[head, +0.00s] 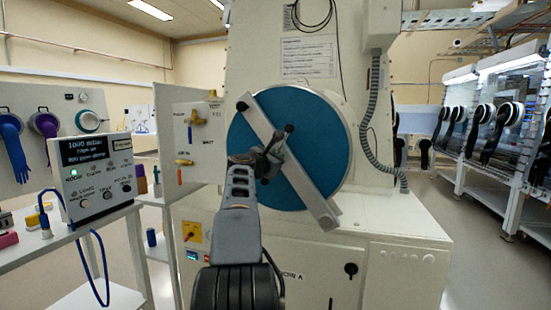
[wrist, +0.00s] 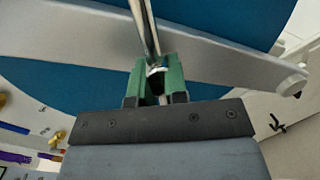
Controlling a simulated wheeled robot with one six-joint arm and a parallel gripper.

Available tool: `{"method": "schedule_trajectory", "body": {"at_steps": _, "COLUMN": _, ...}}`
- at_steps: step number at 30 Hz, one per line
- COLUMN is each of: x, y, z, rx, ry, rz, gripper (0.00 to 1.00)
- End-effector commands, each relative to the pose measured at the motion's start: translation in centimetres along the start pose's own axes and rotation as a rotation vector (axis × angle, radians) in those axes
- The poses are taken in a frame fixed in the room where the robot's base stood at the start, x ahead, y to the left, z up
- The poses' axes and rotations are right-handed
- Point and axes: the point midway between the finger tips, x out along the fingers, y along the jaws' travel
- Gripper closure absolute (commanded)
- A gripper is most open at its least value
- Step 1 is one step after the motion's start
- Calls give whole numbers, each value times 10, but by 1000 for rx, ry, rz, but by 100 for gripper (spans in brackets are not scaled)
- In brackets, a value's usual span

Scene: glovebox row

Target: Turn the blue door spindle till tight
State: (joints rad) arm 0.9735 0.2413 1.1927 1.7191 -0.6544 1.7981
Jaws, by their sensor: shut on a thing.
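The round blue door (head: 318,122) faces me on the cream chamber, with a pale grey bar (head: 306,182) lying diagonally across it from upper left to lower right. My gripper (head: 270,155) is in front of the door's middle and hides much of the hub. In the wrist view the green fingers of my gripper (wrist: 155,85) are closed around a metal spindle handle rod (wrist: 149,30) in front of the grey bar (wrist: 80,40). The blue door (wrist: 215,15) fills the background there. The far end of the rod is out of the wrist view.
A control box with a screen (head: 92,165) stands on a white cart at the left. A panel with valves (head: 190,135) is left of the door. A grey corrugated hose (head: 375,120) hangs at the right. Gloveboxes (head: 490,120) line the right side, with open floor before them.

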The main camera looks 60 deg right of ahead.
Motion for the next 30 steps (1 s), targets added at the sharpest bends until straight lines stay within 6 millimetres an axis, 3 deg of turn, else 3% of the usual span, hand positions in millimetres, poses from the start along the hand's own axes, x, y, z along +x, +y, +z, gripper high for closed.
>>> {"method": "schedule_trajectory", "body": {"at_steps": 24, "x": -1, "y": 3, "z": 3, "rx": 108, "ry": 18, "rz": -4, "gripper": 100}}
{"method": "schedule_trajectory", "body": {"at_steps": 25, "x": -1, "y": 3, "z": 2, "rx": 108, "ry": 18, "rz": -4, "gripper": 84}}
{"method": "schedule_trajectory", "body": {"at_steps": 30, "x": -1, "y": 2, "z": 2, "rx": 105, "ry": 19, "rz": -7, "gripper": 68}}
